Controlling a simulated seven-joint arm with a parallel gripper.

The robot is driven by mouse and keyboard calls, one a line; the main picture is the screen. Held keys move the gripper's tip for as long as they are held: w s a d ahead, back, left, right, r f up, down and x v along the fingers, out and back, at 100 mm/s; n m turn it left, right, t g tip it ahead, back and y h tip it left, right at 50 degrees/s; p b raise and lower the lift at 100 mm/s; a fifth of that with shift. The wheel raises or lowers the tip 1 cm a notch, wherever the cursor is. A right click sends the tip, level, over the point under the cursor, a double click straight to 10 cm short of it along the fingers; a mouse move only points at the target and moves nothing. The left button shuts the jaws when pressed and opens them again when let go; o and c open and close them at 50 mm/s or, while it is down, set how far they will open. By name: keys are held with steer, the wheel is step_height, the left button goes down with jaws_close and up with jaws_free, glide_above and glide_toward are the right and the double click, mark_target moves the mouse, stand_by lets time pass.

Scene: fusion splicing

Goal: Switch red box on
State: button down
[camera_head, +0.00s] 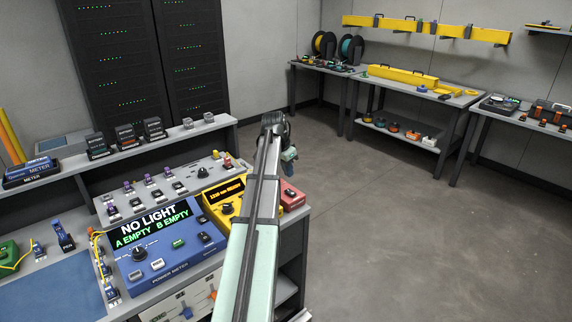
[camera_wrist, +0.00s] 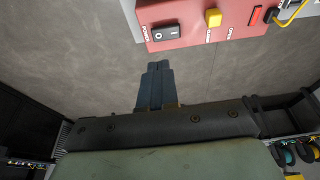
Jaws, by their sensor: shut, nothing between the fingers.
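The red box (camera_head: 291,195) stands at the right end of the bench, partly hidden behind my arm in the head view. In the wrist view the red box (camera_wrist: 190,34) is at the top, cut off by the frame edge. On it are a black rocker switch (camera_wrist: 168,33) beside the word POWER and a yellow button (camera_wrist: 213,18). I cannot tell which way the rocker is pressed. My gripper (camera_wrist: 159,64) is shut and empty. Its tips appear just below the rocker in the wrist view, apart from it, with grey floor behind them.
A blue power meter (camera_head: 165,245) reading NO LIGHT and a yellow unit (camera_head: 226,196) stand left of my arm. A shelf with several small devices (camera_head: 126,135) runs behind. In the wrist view a yellow cable (camera_wrist: 291,14) is at top right. The floor (camera_head: 420,230) to the right is clear.

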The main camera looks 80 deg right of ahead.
glide_above(292, 193)
steer(key=f, duration=0.6)
steer(key=shift+w+a+f, duration=0.25)
steer(key=shift+w+a, duration=0.05)
steer(key=shift+a, duration=0.1)
steer(key=shift+f, duration=0.95)
steer(key=shift+s+f, duration=0.1)
steer(key=shift+f, duration=0.05)
steer(key=shift+d, duration=0.1)
